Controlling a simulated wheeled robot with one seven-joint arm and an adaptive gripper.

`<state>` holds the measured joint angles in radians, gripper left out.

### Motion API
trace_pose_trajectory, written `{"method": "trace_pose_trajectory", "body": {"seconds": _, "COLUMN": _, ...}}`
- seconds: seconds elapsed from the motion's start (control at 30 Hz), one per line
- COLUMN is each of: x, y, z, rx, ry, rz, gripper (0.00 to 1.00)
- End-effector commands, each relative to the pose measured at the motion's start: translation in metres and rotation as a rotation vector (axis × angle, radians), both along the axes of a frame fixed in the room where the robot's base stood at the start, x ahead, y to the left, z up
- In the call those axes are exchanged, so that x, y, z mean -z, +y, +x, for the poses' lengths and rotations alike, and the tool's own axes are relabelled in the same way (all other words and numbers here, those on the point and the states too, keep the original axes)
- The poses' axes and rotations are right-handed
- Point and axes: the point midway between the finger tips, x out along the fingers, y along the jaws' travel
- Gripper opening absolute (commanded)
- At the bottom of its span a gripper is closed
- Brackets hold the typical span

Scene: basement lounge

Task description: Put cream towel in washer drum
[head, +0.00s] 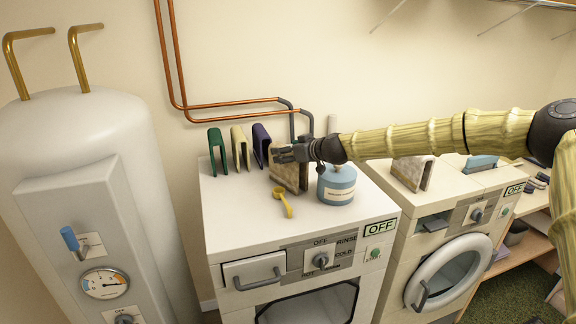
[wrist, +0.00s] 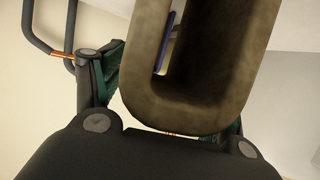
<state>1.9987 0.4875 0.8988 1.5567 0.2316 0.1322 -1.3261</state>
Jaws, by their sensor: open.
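A pale cream folded towel (head: 240,147) stands like an upside-down U on the left machine's top, between a green towel (head: 217,151) and a purple towel (head: 261,146). My gripper (head: 283,154) is open, at the upper part of a tan-brown folded towel (head: 290,178). In the wrist view this brown towel (wrist: 190,115) fills the space before the fingers; I cannot tell whether they touch it. The left machine, the washer (head: 230,215), has a dial marked RINSE and COLD. Its dark front opening (head: 310,306) is cut off by the frame's lower edge.
A blue jar (head: 337,187) and a yellow scoop (head: 283,203) stand and lie near my gripper. Copper pipes (head: 220,106) run along the wall behind. A second machine (head: 445,270) with a round closed door and another folded towel (head: 412,172) is right. A white tank (head: 85,140) stands left.

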Motion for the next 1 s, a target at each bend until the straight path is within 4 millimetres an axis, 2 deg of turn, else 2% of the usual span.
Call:
{"method": "trace_pose_trajectory", "body": {"seconds": 0.1, "x": 0.000, "y": 0.000, "z": 0.000, "rx": 0.000, "ry": 0.000, "rz": 0.000, "gripper": 0.73}}
{"method": "trace_pose_trajectory", "body": {"seconds": 0.5, "x": -0.001, "y": 0.000, "z": 0.000, "rx": 0.000, "ry": -0.001, "rz": 0.001, "gripper": 0.00}}
{"method": "trace_pose_trajectory", "body": {"seconds": 0.77, "x": -0.002, "y": 0.000, "z": 0.000, "rx": 0.000, "ry": -0.001, "rz": 0.000, "gripper": 0.00}}
{"method": "trace_pose_trajectory", "body": {"seconds": 1.0, "x": -0.018, "y": 0.000, "z": 0.000, "rx": 0.000, "ry": -0.004, "rz": 0.000, "gripper": 0.00}}
